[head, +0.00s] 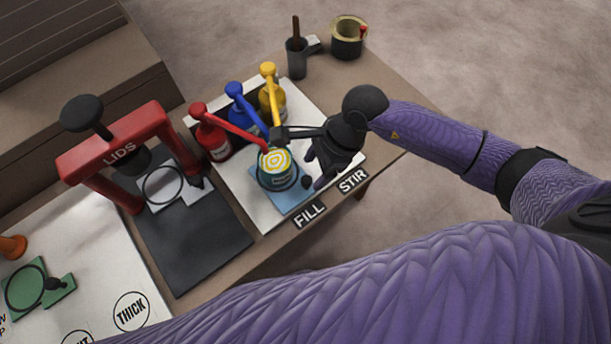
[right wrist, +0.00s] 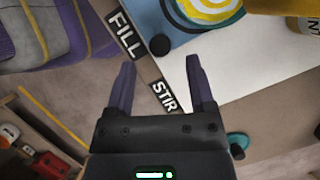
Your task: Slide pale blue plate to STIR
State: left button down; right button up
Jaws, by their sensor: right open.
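The pale blue plate (head: 296,201) lies on the white board by the FILL label (head: 309,214), left of the STIR label (head: 352,181). An open can (head: 278,177) with a yellow and white swirl on top stands on it. The plate's black knob (head: 307,182) is at its right side. In the right wrist view the plate (right wrist: 146,18) and knob (right wrist: 160,45) lie just beyond my fingertips. My right gripper (head: 314,169) is open and empty, close to the knob, with no visible contact. My left gripper is not in view.
Red (head: 211,137), blue (head: 238,106) and yellow (head: 271,98) pump bottles stand behind the can, their spouts reaching toward it. A red LIDS press (head: 118,150) stands at left. A dark cup (head: 297,59) and a brass-rimmed pot (head: 347,39) are at the back.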

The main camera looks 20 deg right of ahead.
aim_at(307, 179)
jog(key=b+x, duration=0.1)
jog(key=x, duration=0.3)
grip_shut()
dwell(0.8)
dwell(0.6)
